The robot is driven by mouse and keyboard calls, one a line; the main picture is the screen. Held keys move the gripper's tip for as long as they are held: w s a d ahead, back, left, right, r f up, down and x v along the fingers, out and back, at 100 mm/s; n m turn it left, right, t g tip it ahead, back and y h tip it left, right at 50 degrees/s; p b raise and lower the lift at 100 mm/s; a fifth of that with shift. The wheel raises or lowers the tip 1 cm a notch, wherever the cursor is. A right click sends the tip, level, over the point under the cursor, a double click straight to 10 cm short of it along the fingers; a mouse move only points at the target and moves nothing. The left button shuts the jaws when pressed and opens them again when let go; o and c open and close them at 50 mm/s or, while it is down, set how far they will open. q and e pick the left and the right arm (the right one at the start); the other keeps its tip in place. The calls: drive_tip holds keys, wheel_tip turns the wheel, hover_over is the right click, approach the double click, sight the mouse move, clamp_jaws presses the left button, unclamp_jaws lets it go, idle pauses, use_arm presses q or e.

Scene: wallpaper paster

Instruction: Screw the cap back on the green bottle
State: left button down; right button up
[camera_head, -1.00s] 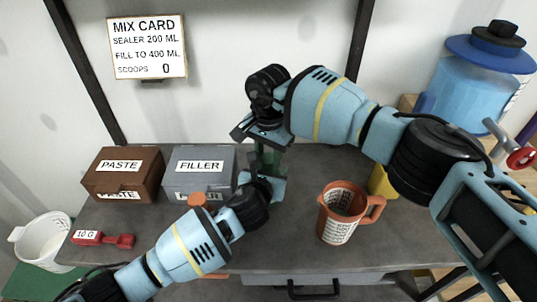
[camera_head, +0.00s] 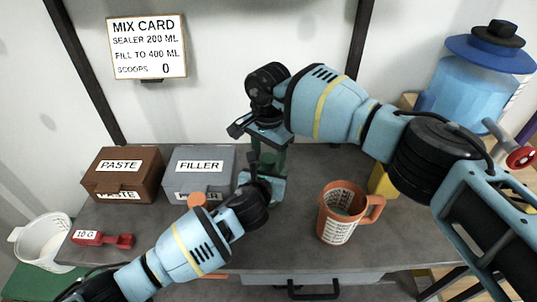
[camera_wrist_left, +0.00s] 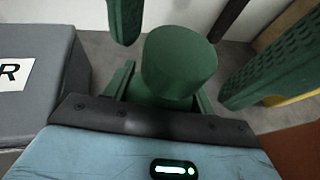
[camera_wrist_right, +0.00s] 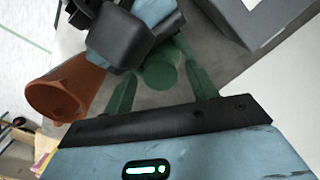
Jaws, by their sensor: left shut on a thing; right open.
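The green bottle (camera_wrist_left: 165,103) stands upright on the grey table; in the head view the two grippers hide most of it. My left gripper (camera_head: 264,180) is shut on it low down. A wide green cylinder (camera_wrist_left: 180,55), which looks like the cap, tops the bottle; whether it is fully seated is unclear. My right gripper (camera_head: 268,142) is above, pointing down and open. Its green fingers stand apart on either side of the bottle's top in the left wrist view. The round green top also shows between them in the right wrist view (camera_wrist_right: 160,74).
An orange measuring jug (camera_head: 335,228) stands right of the grippers. The grey FILLER box (camera_head: 187,178) and brown PASTE box (camera_head: 112,180) stand left. A red scoop (camera_head: 88,238) and white bucket (camera_head: 42,240) are at far left. A blue water container (camera_head: 465,85) is at right.

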wheel_tip(320, 180, up, 4)
drive_tip(key=shift+r, duration=0.1)
drive_tip(key=shift+c, duration=0.4)
drive_tip(key=shift+r+n, duration=1.7)
drive_tip(key=shift+r, duration=0.05)
drive_tip(key=shift+f, duration=4.05)
